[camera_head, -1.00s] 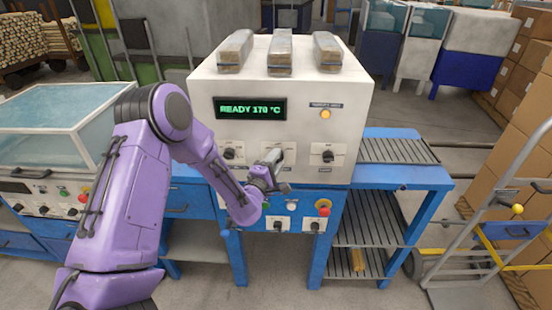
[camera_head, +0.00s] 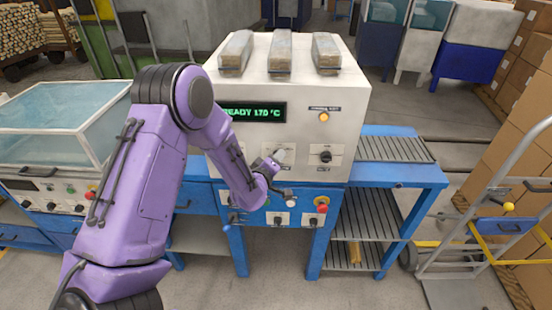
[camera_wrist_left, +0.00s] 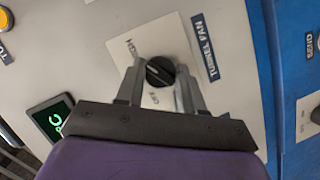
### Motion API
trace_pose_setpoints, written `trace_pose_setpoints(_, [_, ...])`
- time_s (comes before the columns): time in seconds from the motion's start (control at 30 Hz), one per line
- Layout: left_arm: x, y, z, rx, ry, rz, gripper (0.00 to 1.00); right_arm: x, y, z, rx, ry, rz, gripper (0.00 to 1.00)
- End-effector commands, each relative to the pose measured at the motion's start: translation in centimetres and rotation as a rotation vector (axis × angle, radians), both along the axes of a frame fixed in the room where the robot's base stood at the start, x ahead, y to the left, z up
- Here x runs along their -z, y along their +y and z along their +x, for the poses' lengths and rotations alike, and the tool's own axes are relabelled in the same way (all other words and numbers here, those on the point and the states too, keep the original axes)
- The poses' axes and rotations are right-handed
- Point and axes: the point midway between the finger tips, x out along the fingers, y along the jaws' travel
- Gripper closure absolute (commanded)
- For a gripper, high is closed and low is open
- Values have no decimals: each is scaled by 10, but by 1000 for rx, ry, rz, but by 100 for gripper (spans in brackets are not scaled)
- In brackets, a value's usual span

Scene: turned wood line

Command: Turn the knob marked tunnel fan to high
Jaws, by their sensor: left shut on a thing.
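The tunnel fan knob (camera_wrist_left: 160,71) is black and round with a pale pointer line, on a white plate on the machine's front. Its dark label (camera_wrist_left: 207,47) reads TUNNEL FAN. HIGH is printed at the plate's upper left and OFF below the knob in the left wrist view. Which mark the pointer meets is hard to tell. My left gripper (camera_wrist_left: 160,82) has one finger on each side of the knob and is shut on it. In the head view the left gripper (camera_head: 278,158) is at the panel and hides the knob. My right gripper is not in view.
Another black knob (camera_head: 325,157) sits right of my gripper. Below are a red button (camera_head: 321,204) and several small knobs on the blue base. A green display (camera_head: 258,112) and an orange button (camera_head: 324,117) are above. Wrapped blocks (camera_head: 280,52) lie on top.

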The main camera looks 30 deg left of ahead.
Motion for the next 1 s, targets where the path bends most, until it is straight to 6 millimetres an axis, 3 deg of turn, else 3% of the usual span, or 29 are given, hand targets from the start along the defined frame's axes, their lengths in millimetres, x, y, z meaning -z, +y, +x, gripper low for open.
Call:
trace_pose_setpoints(0.63, [1, -1, 0, 3, 30, 45, 93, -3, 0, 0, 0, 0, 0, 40])
trace_pose_setpoints(0.67, [1, -1, 0, 3, 30, 45, 59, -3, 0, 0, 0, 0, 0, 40])
trace_pose_setpoints(0.73, [1, -1, 0, 2, 30, 44, 37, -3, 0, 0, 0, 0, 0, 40])
trace_pose_setpoints(1.0, [0, 0, -1, 1, 28, 43, 37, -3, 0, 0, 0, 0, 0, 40])
